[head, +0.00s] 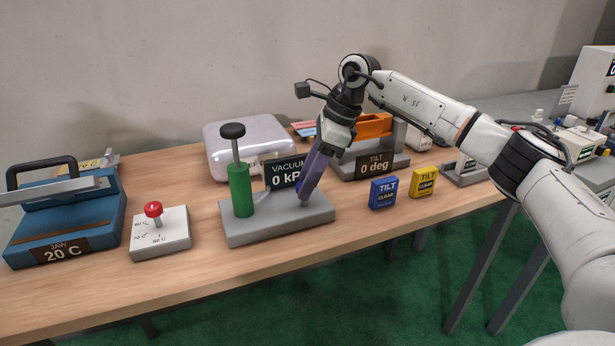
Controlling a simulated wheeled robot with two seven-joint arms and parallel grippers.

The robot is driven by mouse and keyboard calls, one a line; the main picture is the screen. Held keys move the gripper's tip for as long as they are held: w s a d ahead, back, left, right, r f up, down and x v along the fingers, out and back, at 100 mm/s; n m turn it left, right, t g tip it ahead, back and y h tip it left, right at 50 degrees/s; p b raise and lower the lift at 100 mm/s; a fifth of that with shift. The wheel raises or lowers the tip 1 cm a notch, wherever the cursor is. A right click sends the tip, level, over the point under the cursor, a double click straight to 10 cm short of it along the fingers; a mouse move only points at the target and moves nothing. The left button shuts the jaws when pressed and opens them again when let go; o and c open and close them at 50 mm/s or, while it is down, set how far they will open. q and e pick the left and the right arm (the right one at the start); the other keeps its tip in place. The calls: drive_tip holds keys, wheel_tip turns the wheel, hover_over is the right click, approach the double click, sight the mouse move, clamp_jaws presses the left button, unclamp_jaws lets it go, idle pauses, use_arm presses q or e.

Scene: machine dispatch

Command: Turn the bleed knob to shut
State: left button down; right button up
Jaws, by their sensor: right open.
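The vacuum pump unit has a grey base (270,226), a green cylinder (241,190) with a black-topped plunger, and a dark display (284,171) reading "VACUUM 0 kP", its right end covered by my gripper. My right gripper (304,194) reaches down with its purple fingers over the right part of this base. The fingers are open around or just beside a small knob on a short post, where a bit of blue shows (299,186). The knob is mostly hidden by the fingers, so its setting and any contact cannot be told. My left gripper is not in view.
A blue press (65,225) reading 20 C and a red-topped dial box (160,234) stand left. Blue (383,193) and yellow (424,182) TILT blocks and an orange tilt unit (374,125) stand right. A pale rounded case (247,143) is behind. The table's front strip is clear.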

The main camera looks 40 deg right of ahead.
drive_tip(key=shift+f, duration=0.15)
drive_tip(key=c, duration=1)
drive_tip(key=shift+c, duration=0.2)
drive_tip(key=shift+m, duration=0.4)
drive_tip(key=m+t+h, duration=0.1)
drive_tip(key=m, duration=0.2)
drive_tip(key=shift+a, duration=0.15)
drive_tip(key=m, duration=0.2)
drive_tip(key=m+h, duration=0.1)
drive_tip(key=m, duration=0.1)
drive_tip(key=shift+a+t+h, duration=0.15)
drive_tip(key=shift+t+h, duration=0.15)
drive_tip(key=shift+t, duration=0.1)
drive_tip(key=m+h, duration=0.1)
drive_tip(key=m, duration=0.2)
drive_tip(key=m+h+b, duration=0.1)
drive_tip(key=m, duration=0.1)
drive_tip(key=shift+a+m, duration=0.2)
drive_tip(key=shift+m, duration=0.2)
drive_tip(key=m, duration=0.2)
drive_tip(key=m+h, duration=0.1)
drive_tip(key=m, duration=0.1)
drive_tip(key=shift+g+h+b, duration=0.3)
drive_tip(key=shift+b, duration=0.1)
drive_tip(key=shift+m, duration=0.3)
